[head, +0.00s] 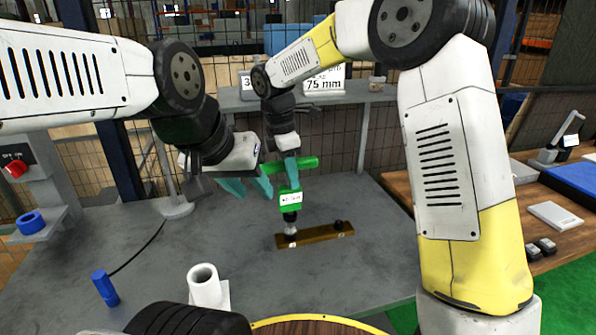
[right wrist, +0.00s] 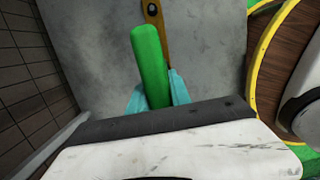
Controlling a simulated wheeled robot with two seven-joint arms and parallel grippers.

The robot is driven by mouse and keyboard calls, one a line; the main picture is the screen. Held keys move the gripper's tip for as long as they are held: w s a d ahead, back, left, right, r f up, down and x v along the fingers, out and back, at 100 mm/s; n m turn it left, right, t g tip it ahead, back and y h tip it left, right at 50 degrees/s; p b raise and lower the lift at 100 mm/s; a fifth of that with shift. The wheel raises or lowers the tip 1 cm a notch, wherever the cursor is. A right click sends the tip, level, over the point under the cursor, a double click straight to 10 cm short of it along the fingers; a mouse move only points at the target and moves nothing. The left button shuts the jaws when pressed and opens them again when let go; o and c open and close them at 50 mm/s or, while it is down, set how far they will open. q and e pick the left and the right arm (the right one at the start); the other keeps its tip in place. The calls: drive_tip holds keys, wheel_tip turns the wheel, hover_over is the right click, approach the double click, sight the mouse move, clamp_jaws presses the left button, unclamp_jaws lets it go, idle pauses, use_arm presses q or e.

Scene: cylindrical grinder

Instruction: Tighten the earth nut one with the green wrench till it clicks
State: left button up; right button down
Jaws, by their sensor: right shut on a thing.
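The green wrench (head: 290,198) stands upright, with a T-shaped green handle and a dark socket end. Its lower end is over the left stud of a brass bar (head: 318,236) on the grey bench; the nut there is hidden. A second dark nut (head: 339,226) sits on the bar's right part. My right gripper (head: 291,170) is shut on the green handle. In the right wrist view, the handle (right wrist: 149,60) lies between its teal fingers. My left gripper (head: 248,188) is open and empty, just left of the wrench.
A shelf with a "75 mm" sign (head: 325,82) is behind. The bench right of the bar is clear.

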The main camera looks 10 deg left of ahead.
drive_tip(key=shift+s+f+m, duration=0.1)
drive_tip(key=shift+m, duration=1)
drive_tip(key=shift+n, duration=0.5)
drive_tip(key=shift+r, duration=2.65)
